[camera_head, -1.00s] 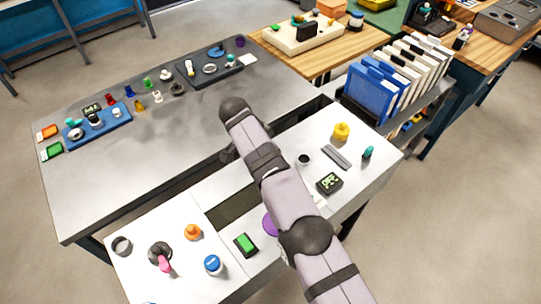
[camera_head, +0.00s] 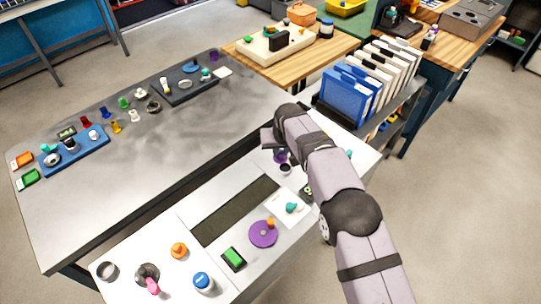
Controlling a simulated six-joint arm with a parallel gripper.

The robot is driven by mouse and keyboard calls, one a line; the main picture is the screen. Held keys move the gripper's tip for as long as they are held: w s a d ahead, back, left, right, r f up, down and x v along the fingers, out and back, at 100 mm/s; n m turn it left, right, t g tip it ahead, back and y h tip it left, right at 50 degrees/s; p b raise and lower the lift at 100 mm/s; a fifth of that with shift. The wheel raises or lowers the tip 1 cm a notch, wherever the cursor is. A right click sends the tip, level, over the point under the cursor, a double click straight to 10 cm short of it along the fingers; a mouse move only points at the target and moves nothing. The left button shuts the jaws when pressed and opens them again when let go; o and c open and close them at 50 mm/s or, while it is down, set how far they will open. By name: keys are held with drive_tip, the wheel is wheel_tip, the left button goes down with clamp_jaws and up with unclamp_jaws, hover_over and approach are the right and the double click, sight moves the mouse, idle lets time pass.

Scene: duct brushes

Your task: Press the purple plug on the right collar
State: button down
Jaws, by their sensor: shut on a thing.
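My gripper (camera_head: 278,148) hangs over the near white worktop, right of centre, partly hidden by my wrist. It is shut on a small purple piece (camera_head: 280,157), which looks like the purple plug. The piece is just above a small dark-topped cup-like ring (camera_head: 285,169), which may be the right collar. I cannot tell whether they touch. Another small purple piece (camera_head: 213,55) stands at the far corner of the grey table.
A purple disc (camera_head: 263,235), a green-screened box (camera_head: 233,258) and a white card (camera_head: 290,207) lie nearby. Blue binders (camera_head: 350,93) stand behind my arm. A dark tray (camera_head: 185,90) and a blue tray (camera_head: 75,152) sit on the grey table (camera_head: 130,190).

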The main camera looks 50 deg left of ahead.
drive_tip(key=shift+w+d+n, duration=0.15)
drive_tip(key=shift+w+n, duration=0.25)
drive_tip(key=shift+w, duration=0.2)
drive_tip(key=shift+w+d+n, duration=0.15)
drive_tip(key=shift+w+n, duration=0.25)
drive_tip(key=shift+w, duration=0.15)
drive_tip(key=shift+f, duration=0.1)
drive_tip(key=shift+g, duration=0.3)
drive_tip(key=shift+f+b, duration=1.05)
drive_tip(key=shift+f, duration=0.95)
drive_tip(key=shift+f+b, duration=0.85)
drive_tip(key=shift+f, duration=0.2)
drive_tip(key=shift+f+b, duration=0.15)
drive_tip(key=shift+b, duration=0.55)
drive_tip(key=c, duration=1.1)
unclamp_jaws()
